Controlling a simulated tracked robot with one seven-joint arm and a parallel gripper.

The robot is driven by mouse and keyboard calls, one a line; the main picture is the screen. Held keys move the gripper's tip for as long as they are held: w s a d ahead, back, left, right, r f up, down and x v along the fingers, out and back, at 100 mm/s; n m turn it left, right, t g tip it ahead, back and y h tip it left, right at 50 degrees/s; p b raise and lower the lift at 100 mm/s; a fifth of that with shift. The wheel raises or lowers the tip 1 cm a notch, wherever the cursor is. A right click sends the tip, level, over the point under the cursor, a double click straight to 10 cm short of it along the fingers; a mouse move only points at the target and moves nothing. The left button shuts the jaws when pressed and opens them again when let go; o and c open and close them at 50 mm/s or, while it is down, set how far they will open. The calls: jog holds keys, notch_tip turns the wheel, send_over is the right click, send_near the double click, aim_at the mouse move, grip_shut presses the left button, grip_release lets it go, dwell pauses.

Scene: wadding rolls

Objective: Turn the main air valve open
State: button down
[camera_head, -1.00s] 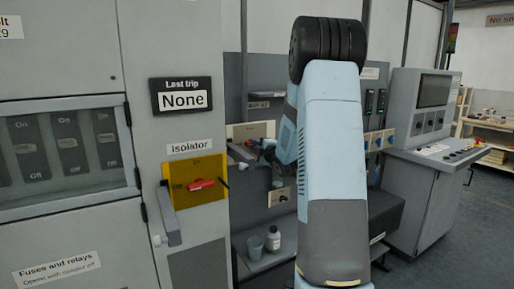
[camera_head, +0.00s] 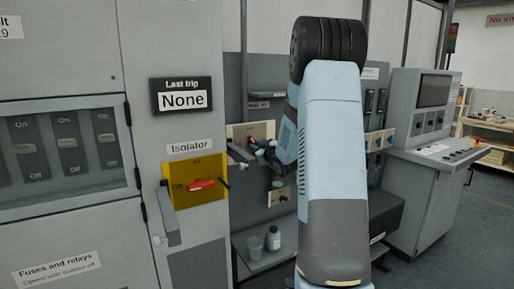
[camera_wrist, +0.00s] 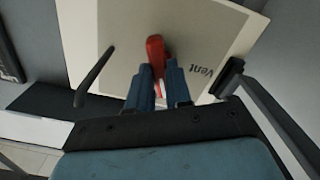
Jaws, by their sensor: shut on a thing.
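The main air valve shows in the wrist view as a red handle (camera_wrist: 155,52) on a pale plate (camera_wrist: 205,35) marked "Vent". My gripper (camera_wrist: 158,82) is shut on the red handle, with a blue finger on either side of it. In the head view the plate (camera_head: 262,130) is beyond my arm, and my gripper (camera_head: 256,146) reaches it from the right. The handle itself is too small or hidden to make out there. Other words on the plate are not visible in the wrist view.
A dark curved bar (camera_wrist: 92,78) stands out from the plate left of my gripper, and a dark bracket (camera_wrist: 230,76) is at its right. An isolator with a red handle (camera_head: 202,184) on yellow is left in the head view. A bottle (camera_head: 273,238) and cup (camera_head: 254,247) stand below.

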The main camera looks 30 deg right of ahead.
jog(key=m, duration=0.5)
jog(key=shift+f, duration=0.25)
dwell(0.5)
jog(key=c, duration=1)
grip_release()
jog(key=shift+r, duration=0.2)
jog(key=shift+c, duration=0.2)
jog(key=shift+s, duration=0.1)
jog(key=s, duration=1.3)
jog(key=shift+s+d, duration=0.25)
jog(key=shift+s, duration=0.05)
jog(key=shift+f, duration=0.1)
